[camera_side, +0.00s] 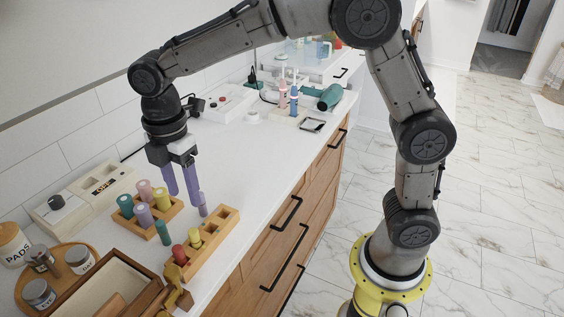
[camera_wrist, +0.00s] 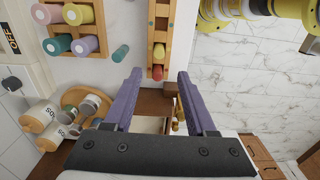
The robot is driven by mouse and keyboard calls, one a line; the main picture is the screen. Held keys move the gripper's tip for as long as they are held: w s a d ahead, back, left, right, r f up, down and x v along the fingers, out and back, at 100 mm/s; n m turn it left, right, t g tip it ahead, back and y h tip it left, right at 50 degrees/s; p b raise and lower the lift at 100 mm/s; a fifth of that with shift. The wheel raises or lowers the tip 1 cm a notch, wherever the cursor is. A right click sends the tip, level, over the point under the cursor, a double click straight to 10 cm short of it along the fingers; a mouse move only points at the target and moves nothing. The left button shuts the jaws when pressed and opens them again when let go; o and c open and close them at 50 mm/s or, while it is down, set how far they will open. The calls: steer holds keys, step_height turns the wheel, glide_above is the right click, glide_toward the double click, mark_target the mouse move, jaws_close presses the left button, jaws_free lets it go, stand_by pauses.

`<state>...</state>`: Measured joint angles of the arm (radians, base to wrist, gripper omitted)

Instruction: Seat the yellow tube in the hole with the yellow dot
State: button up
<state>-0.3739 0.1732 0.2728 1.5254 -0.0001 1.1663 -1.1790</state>
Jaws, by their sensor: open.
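One yellow tube (camera_side: 195,238) stands in the long wooden rack (camera_side: 222,232), beside a red tube (camera_side: 180,255); the wrist view shows this yellow tube (camera_wrist: 158,50) and red tube (camera_wrist: 157,73) too. A second yellow tube (camera_side: 162,198) stands in a square wooden block (camera_side: 174,211) with pink, lilac and teal tubes. My gripper (camera_side: 187,202), with purple fingers, is open and empty above the counter near the rack. The wrist view shows its fingers (camera_wrist: 159,75) wide apart.
A loose teal tube (camera_side: 163,232) is on the counter between block and rack. A wooden drawer box (camera_side: 120,280) and a round tray of jars (camera_side: 24,292) are at the front left. A switch box (camera_side: 101,188) stands by the wall.

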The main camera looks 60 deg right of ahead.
steer(key=s+d+r+m+t, duration=0.3)
steer(key=s+d+r+m, duration=0.4)
steer(key=s+d+m, duration=0.3)
steer(key=s+d+f+m+t, duration=0.1)
steer(key=s+d+m, duration=0.1)
steer(key=s+m, duration=0.2)
steer(key=s+d+f+m+t, duration=0.1)
steer(key=s+d+m, duration=0.2)
steer(key=s, duration=0.5)
steer(key=shift+s+f+m+t, duration=0.2)
steer(key=shift+f+m+t, duration=0.1)
steer(key=shift+f+m, duration=0.1)
